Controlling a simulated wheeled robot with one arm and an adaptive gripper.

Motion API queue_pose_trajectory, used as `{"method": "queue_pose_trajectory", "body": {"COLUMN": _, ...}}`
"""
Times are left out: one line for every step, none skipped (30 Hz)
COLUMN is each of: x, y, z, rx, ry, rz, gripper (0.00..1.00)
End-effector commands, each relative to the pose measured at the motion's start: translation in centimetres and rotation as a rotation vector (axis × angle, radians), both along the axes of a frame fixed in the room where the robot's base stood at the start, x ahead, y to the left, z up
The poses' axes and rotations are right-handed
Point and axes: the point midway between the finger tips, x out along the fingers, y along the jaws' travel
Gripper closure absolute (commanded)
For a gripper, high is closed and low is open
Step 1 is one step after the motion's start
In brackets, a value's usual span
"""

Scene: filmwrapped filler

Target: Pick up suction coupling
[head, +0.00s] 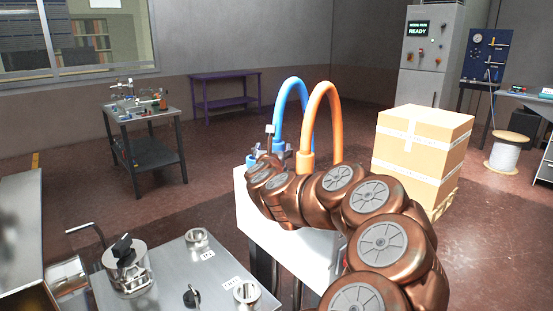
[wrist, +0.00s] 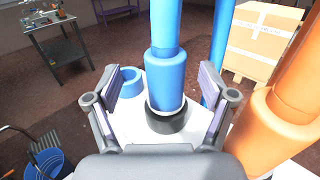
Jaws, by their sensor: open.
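A blue coupling (wrist: 166,80) on the end of a blue hose (head: 290,92) stands upright on a black ring (wrist: 166,116) on a white-topped stand (head: 262,222). An orange coupling (wrist: 262,130) on an orange hose (head: 327,90) stands to its right. No label shows which one is the suction coupling. My gripper (wrist: 162,92) is open, with one finger on each side of the blue coupling's lower part. I see no finger contact. In the head view my arm hides much of the stand top, and only part of my gripper (head: 269,145) shows.
A blue ring-shaped fitting (wrist: 130,80) sits just beyond the left finger. A steel bench with a lidded pot (head: 127,268) and sockets is at front left. A cardboard box (head: 420,145) stands right of the stand. Open floor lies behind.

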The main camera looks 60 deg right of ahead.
Motion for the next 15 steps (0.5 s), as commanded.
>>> {"method": "queue_pose_trajectory", "body": {"x": 0.0, "y": -0.4, "z": 0.0, "rx": -0.001, "ry": 0.002, "rz": -0.002, "gripper": 0.18}}
{"method": "queue_pose_trajectory", "body": {"x": 0.1, "y": -0.6, "z": 0.0, "rx": -0.001, "ry": 0.002, "rz": -0.003, "gripper": 0.18}}
{"method": "queue_pose_trajectory", "body": {"x": 0.2, "y": -1.0, "z": 0.0, "rx": -0.001, "ry": 0.002, "rz": -0.004, "gripper": 0.18}}
{"method": "queue_pose_trajectory", "body": {"x": 0.3, "y": -1.4, "z": 0.1, "rx": -0.002, "ry": 0.003, "rz": -0.003, "gripper": 0.18}}
{"method": "queue_pose_trajectory", "body": {"x": 0.4, "y": -1.7, "z": 0.1, "rx": -0.002, "ry": 0.003, "rz": -0.002, "gripper": 0.18}}
{"method": "queue_pose_trajectory", "body": {"x": 0.6, "y": -2.1, "z": 0.1, "rx": -0.001, "ry": 0.004, "rz": 0.0, "gripper": 0.18}}
{"method": "queue_pose_trajectory", "body": {"x": 0.7, "y": -2.4, "z": 0.1, "rx": -0.001, "ry": 0.004, "rz": 0.0, "gripper": 0.18}}
{"method": "queue_pose_trajectory", "body": {"x": 0.8, "y": -2.8, "z": 0.2, "rx": -0.002, "ry": 0.003, "rz": 0.0, "gripper": 0.18}}
{"method": "queue_pose_trajectory", "body": {"x": 0.9, "y": -3.2, "z": 0.2, "rx": -0.003, "ry": 0.003, "rz": -0.001, "gripper": 0.18}}
{"method": "queue_pose_trajectory", "body": {"x": 1.1, "y": -3.5, "z": 0.1, "rx": -0.002, "ry": 0.002, "rz": -0.002, "gripper": 0.18}}
{"method": "queue_pose_trajectory", "body": {"x": 1.2, "y": -3.8, "z": 0.1, "rx": -0.001, "ry": 0.002, "rz": -0.003, "gripper": 0.18}}
{"method": "queue_pose_trajectory", "body": {"x": 1.4, "y": -4.0, "z": 0.1, "rx": -0.001, "ry": 0.002, "rz": -0.002, "gripper": 0.18}}
{"method": "queue_pose_trajectory", "body": {"x": 1.5, "y": -4.2, "z": 0.1, "rx": 0.0, "ry": 0.002, "rz": -0.002, "gripper": 0.18}}
{"method": "queue_pose_trajectory", "body": {"x": 1.6, "y": -4.3, "z": 0.1, "rx": 0.0, "ry": 0.002, "rz": -0.001, "gripper": 0.18}}
{"method": "queue_pose_trajectory", "body": {"x": 1.7, "y": -4.4, "z": 0.1, "rx": 0.0, "ry": 0.001, "rz": 0.001, "gripper": 0.18}}
